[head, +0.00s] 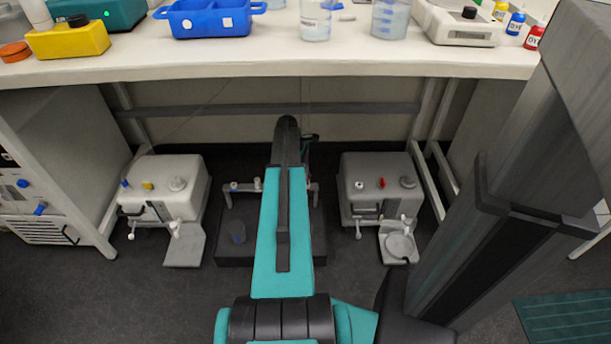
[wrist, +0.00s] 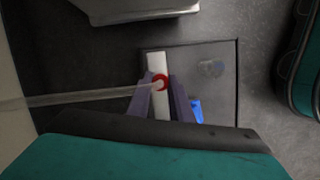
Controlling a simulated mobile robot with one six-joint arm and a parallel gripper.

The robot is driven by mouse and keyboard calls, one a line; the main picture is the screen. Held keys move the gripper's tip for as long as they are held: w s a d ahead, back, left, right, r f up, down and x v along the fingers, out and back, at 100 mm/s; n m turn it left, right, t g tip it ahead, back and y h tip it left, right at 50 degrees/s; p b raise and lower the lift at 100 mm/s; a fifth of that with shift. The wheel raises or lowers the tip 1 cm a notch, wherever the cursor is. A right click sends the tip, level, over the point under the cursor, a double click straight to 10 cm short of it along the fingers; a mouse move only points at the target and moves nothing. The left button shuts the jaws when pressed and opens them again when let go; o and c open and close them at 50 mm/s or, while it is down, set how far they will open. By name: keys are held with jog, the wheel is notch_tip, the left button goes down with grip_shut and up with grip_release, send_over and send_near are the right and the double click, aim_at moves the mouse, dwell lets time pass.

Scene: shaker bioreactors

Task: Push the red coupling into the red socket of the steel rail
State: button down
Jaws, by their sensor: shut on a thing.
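The red coupling (wrist: 163,80) shows in the wrist view as a red ring at the fingertips, with a pale hose running from it to the left. My gripper (wrist: 160,84) is shut on it, one grey-purple finger on each side. A pale bar, seemingly the steel rail (wrist: 155,62), lies behind the coupling and between the fingers. I cannot tell whether the coupling touches it. The red socket cannot be made out. In the head view my teal arm hides the gripper and the rail's middle; the rail's left end (head: 243,187) shows beside the arm.
The rail stands on a dark platform (head: 232,248) under the white bench (head: 270,62). A blue part (wrist: 196,108) lies right of the fingers in the wrist view. The bench edge overhangs the arm's far end.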

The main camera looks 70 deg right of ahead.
jog(key=shift+f, duration=0.3)
dwell(0.5)
jog(key=c, duration=1.5)
grip_release()
jog(key=p+v, duration=0.4)
jog(key=v, duration=0.9)
jog(key=shift+r, duration=0.4)
